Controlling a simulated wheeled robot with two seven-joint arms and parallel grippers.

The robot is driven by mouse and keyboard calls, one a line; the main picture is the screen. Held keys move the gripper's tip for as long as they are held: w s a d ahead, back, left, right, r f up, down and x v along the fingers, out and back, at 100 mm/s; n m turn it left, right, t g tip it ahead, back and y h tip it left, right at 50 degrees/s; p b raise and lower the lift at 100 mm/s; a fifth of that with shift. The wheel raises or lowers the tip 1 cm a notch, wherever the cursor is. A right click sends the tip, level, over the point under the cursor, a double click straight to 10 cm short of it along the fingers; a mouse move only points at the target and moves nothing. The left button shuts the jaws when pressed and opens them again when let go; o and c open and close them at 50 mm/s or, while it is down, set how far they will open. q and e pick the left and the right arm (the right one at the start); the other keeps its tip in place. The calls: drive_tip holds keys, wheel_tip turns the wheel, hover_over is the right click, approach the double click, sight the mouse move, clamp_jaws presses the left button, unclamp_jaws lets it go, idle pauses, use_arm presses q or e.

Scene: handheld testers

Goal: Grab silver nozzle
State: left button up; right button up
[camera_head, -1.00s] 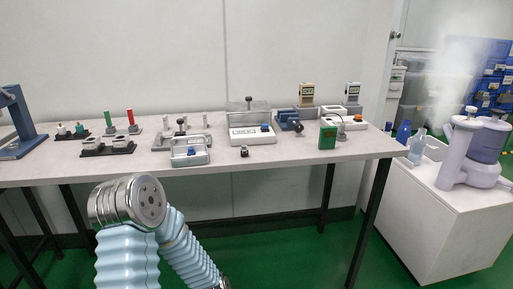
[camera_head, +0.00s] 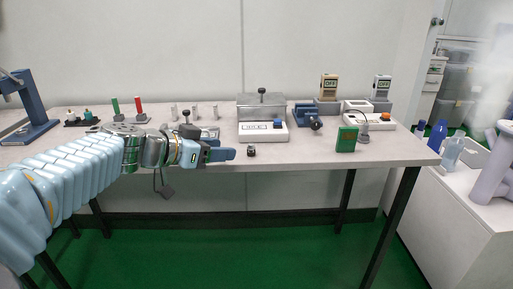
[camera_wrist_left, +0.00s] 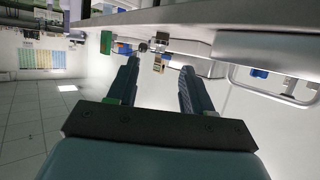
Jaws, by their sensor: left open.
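A small dark-and-silver piece (camera_head: 252,151) lies near the table's front edge. It may be the silver nozzle, but it is too small to be sure. My left gripper (camera_head: 228,153) is just left of it, at about table-edge height, its fingers pointing right towards it. The gripper is open and empty. In the left wrist view, which looks upside down, my two spread fingers (camera_wrist_left: 158,72) show with clear space between them. A small silvery piece (camera_wrist_left: 160,41) shows beyond the fingertips there. My right gripper is not in view.
Behind stand a box with a clear lid (camera_head: 262,106), a blue vise (camera_head: 307,115) and several metal pegs (camera_head: 197,111). A green block (camera_head: 347,139) stands to the right. My left arm partly covers a tray on the left. The front edge right of the small piece is mostly clear.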

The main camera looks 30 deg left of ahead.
sight(249, 146)
use_arm(q)
drive_tip(key=x, duration=0.5)
drive_tip(key=shift+w+f, duration=0.25)
drive_tip(key=shift+w, duration=0.1)
drive_tip(key=x, duration=0.1)
drive_tip(key=p+x, duration=0.1)
drive_tip(key=x, duration=0.3)
drive_tip(key=shift+w+r+p, duration=0.25)
drive_tip(key=shift+w+p, duration=0.1)
drive_tip(key=shift+p, duration=0.05)
clamp_jaws()
